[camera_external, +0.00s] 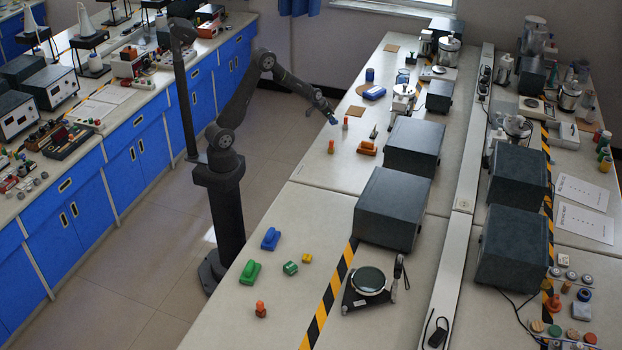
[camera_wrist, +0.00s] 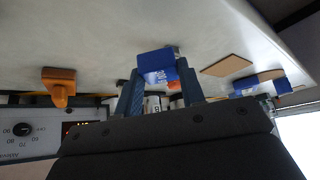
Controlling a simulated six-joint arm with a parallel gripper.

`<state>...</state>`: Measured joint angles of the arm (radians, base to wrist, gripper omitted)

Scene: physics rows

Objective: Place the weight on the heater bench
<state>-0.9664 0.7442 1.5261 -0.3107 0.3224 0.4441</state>
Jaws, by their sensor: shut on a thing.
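My gripper (camera_external: 331,117) hangs over the long white bench in the external view, and a small blue thing shows at its tips. In the wrist view my gripper (camera_wrist: 159,90) is shut on a blue block with white lettering (camera_wrist: 157,63), apparently the weight, held between the two fingers. A grey end shows at its far side. It looks to be above the bench top (camera_external: 325,175), apart from it. I cannot tell which part is meant as the heater bench. A panel with a numbered dial (camera_wrist: 30,130) shows at the lower left of the wrist view.
A brown mat (camera_external: 355,111), a blue block (camera_external: 374,93) and a blue cylinder (camera_external: 370,74) lie beyond. Dark boxes (camera_external: 413,145) stand to the right. Bench space in front is clear.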

